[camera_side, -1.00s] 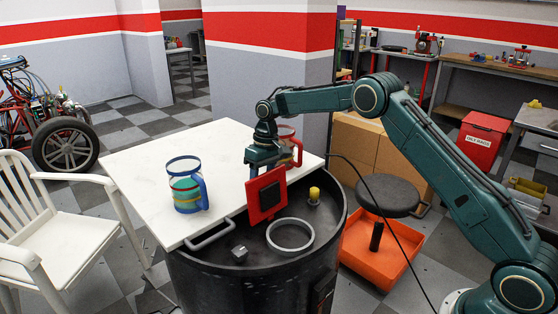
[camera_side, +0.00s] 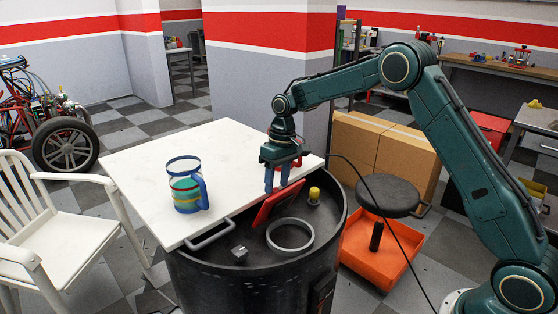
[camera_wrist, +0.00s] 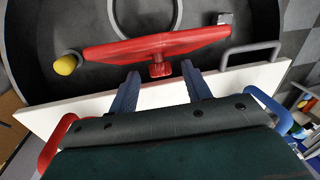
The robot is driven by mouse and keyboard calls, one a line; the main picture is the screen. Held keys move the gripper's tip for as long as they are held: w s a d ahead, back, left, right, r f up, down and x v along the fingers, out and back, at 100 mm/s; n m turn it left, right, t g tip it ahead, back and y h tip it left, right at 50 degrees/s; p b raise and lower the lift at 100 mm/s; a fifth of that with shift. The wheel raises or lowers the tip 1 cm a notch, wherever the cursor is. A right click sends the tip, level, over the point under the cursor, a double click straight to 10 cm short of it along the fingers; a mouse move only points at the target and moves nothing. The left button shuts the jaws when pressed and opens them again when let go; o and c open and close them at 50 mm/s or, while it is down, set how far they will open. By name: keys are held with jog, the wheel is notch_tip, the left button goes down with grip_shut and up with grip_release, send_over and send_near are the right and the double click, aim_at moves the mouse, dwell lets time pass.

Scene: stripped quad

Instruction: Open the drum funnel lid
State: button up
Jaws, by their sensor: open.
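The red lid (camera_side: 273,207) stands tilted up on the black drum (camera_side: 240,290), behind the grey ring (camera_side: 290,236). In the side view I see it as a narrow slanted panel. In the wrist view the lid (camera_wrist: 110,52) is a wide red bar seen nearly edge-on, with a small red knob (camera_wrist: 160,70) towards my gripper. My gripper (camera_side: 277,188) is open and points down just behind the lid. In the wrist view its blue fingertips (camera_wrist: 159,78) are spread, with the knob near the gap between them. I cannot tell whether they touch it.
A white tabletop (camera_side: 140,165) overlaps the drum's back left. A stool (camera_side: 388,195) stands right.

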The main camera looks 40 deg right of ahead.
notch_tip(320, 180, up, 11)
jog(key=d, duration=0.2)
jog(key=shift+r, duration=0.2)
jog(key=shift+w, duration=0.1)
dwell(0.3)
jog(key=shift+w, duration=0.1)
jog(key=shift+w, duration=0.3)
jog(key=shift+w, duration=0.1)
dwell(0.4)
jog(key=shift+a+f, duration=0.15)
jog(key=shift+f, duration=0.1)
jog(key=f, duration=0.4)
jog(key=a+f, duration=0.1)
jog(key=f, duration=0.3)
jog(key=a+f, duration=0.1)
jog(key=f, duration=0.4)
dwell(0.6)
